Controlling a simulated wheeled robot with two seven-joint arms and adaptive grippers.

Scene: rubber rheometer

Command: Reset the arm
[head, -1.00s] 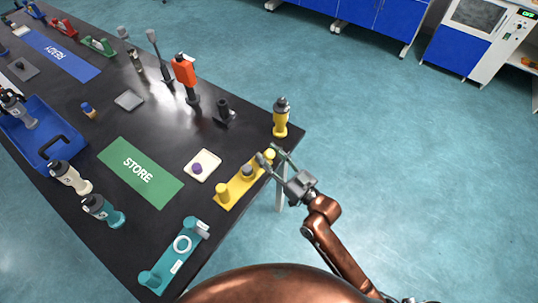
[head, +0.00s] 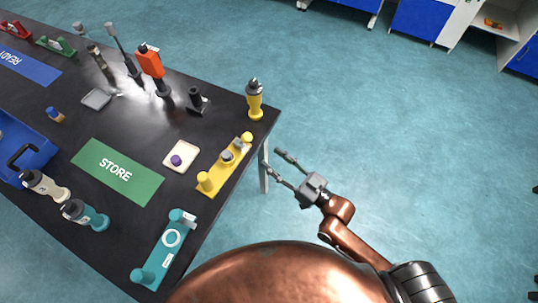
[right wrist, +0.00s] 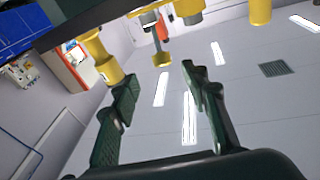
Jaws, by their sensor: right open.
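My right gripper (head: 281,162) is open and empty, off the right edge of the black table, over the floor. In the right wrist view its two fingers (right wrist: 158,90) stand apart with nothing between them. My copper right arm (head: 338,225) runs from it to the lower right. A yellow fixture (head: 225,165) lies by the table's right edge, to the left of the gripper and apart from it. My left gripper is not in view.
The black table (head: 215,215) holds a green STORE mat (head: 117,172), a yellow bottle (head: 254,100) at the corner, a teal fixture (head: 165,250), a teal bottle (head: 85,214) and a white-square pad with a purple knob (head: 181,156). The floor (head: 400,150) on the right is clear.

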